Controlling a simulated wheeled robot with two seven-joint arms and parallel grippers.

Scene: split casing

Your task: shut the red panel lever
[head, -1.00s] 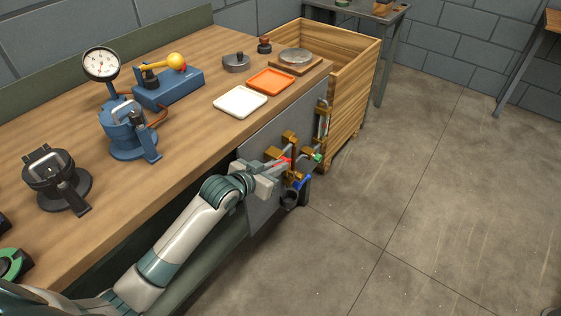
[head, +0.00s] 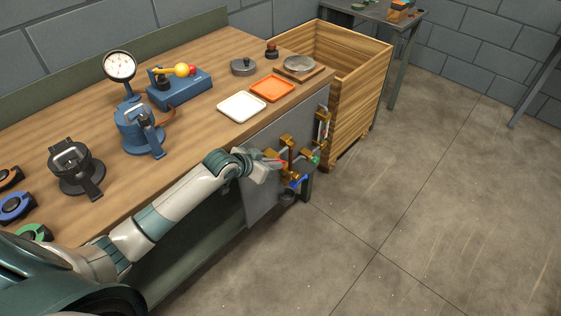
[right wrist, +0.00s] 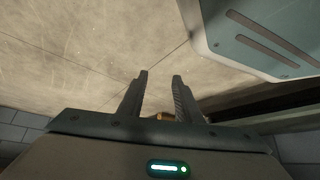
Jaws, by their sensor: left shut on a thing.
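The grey panel (head: 262,197) is on the side of the workbench and carries brass pipe fittings (head: 287,141). The red lever (head: 273,160) shows as a small red patch at my left gripper (head: 275,164). The left gripper is shut on it, and the fingers hide most of the lever. A blue lever (head: 297,181) is below and to the right, and a green one (head: 315,159) is further right. In the right wrist view my right gripper (right wrist: 159,76) has its fingers apart, with nothing between the tips.
The bench top (head: 190,130) holds a white tray (head: 242,107), an orange tray (head: 272,88), a dial gauge (head: 120,66) and blue fixtures (head: 138,128). A wooden crate (head: 357,85) stands just beyond the panel. The floor (head: 430,200) to the right is clear.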

